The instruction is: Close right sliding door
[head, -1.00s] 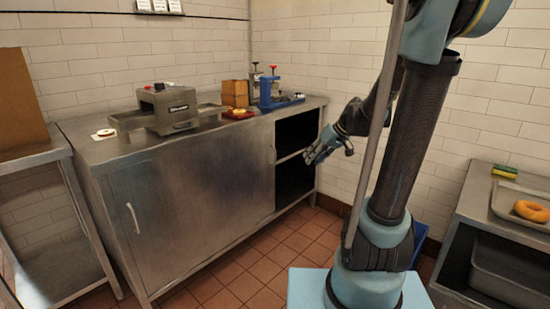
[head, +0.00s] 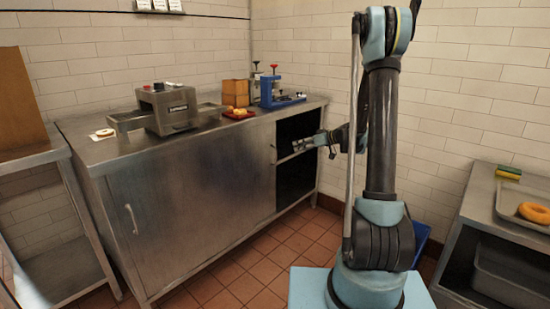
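The right sliding door (head: 246,168) is a steel panel on the front of the metal cabinet. It stands slid to the left, so the right end of the cabinet is open and shows a dark inside with a shelf (head: 288,157). Its small handle (head: 272,154) is near the panel's right edge. The left door (head: 150,215) has a handle (head: 132,219) at its left. My gripper (head: 297,146) is in front of the opening, to the right of the door's handle, pointing left. It looks apart from the handle. Its fingers are too small to tell their opening.
A steel table (head: 470,205) with a bagel tray is at the right. The tiled floor (head: 255,262) before the cabinet is clear.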

